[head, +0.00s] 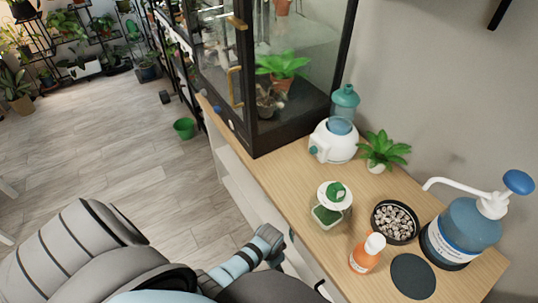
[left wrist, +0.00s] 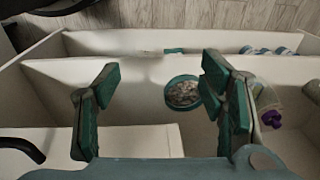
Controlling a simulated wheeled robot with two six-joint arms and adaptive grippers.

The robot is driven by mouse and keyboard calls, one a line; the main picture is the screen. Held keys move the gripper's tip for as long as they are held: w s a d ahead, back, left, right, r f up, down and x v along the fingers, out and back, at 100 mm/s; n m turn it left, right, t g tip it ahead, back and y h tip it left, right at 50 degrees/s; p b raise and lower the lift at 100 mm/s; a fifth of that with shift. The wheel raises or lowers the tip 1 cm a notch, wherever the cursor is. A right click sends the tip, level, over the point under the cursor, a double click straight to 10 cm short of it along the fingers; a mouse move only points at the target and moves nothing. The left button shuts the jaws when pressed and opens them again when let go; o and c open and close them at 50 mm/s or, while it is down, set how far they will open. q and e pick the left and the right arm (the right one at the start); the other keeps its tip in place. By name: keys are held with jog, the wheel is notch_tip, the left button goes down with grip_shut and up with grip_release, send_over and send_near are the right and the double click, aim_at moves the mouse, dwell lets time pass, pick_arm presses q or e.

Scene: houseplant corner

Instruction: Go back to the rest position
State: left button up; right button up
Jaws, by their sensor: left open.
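My left gripper (left wrist: 160,80) is open and empty in the left wrist view, its two green-padded fingers wide apart. It is over a white open shelf compartment (left wrist: 95,85). A round teal-rimmed dish of pebbles (left wrist: 183,92) shows between and beyond the fingers, apart from them as far as I can tell. In the head view my left arm comes in from the lower left, and its wrist end (head: 262,244) is low at the front of the wooden-topped cabinet (head: 280,190). Its fingers are hard to make out there. My right gripper is in neither view.
On the cabinet top stand a glass case (head: 300,95), white humidifier (head: 335,142), small plant (head: 384,150), green-lidded jar (head: 333,208), orange bottle (head: 368,254), pebble dish (head: 396,222) and pump bottle (head: 468,228). A purple-capped bottle (left wrist: 271,118) is by the right finger.

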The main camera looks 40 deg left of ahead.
pick_arm(q)
jog(key=shift+s+a+f, duration=0.1)
jog(key=shift+s+f, duration=0.45)
jog(key=shift+f, duration=0.2)
jog(key=s+a+f+n, duration=0.1)
jog(key=s+f, duration=0.2)
jog(key=s, duration=0.5)
jog(key=s+a+f+n, duration=0.1)
jog(key=s+f, duration=0.3)
jog(key=s, duration=0.5)
jog(key=s+a+f+n, duration=0.1)
jog(key=s+a+f, duration=0.1)
jog(key=s, duration=0.7)
jog(key=shift+a+f+n, duration=0.35)
jog(key=shift+f+n, duration=0.05)
jog(key=shift+f, duration=0.5)
